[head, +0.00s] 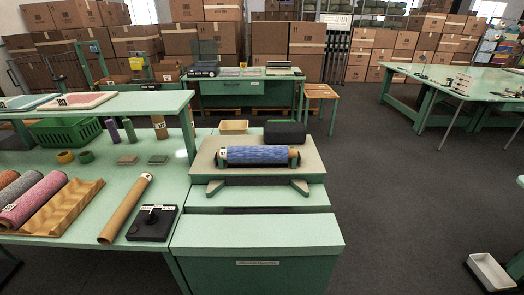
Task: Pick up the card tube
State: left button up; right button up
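The card tube (127,207) is a long, plain brown tube with a pale upper end. It lies at a slant on the green bench (85,180), its far end pointing up and right. It lies between a wavy tan tray (57,208) on the left and a black device with a knob (152,223) on the right, apart from the device. Nothing holds the tube. Neither of my grippers is in the head view.
Pink and grey rolls (38,196) lie left of the tray. A blue roll (257,156) rests on a stand to the right. A shelf (120,103) overhangs the back of the bench, with a green basket (66,131) beneath. Grey floor (400,210) is open at right.

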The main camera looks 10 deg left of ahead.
aim_at(262, 153)
jog(key=k+z, duration=0.25)
jog(key=z, duration=0.15)
jog(key=k+l+z, duration=0.15)
jog(key=k+z, duration=0.15)
jog(key=z, duration=0.15)
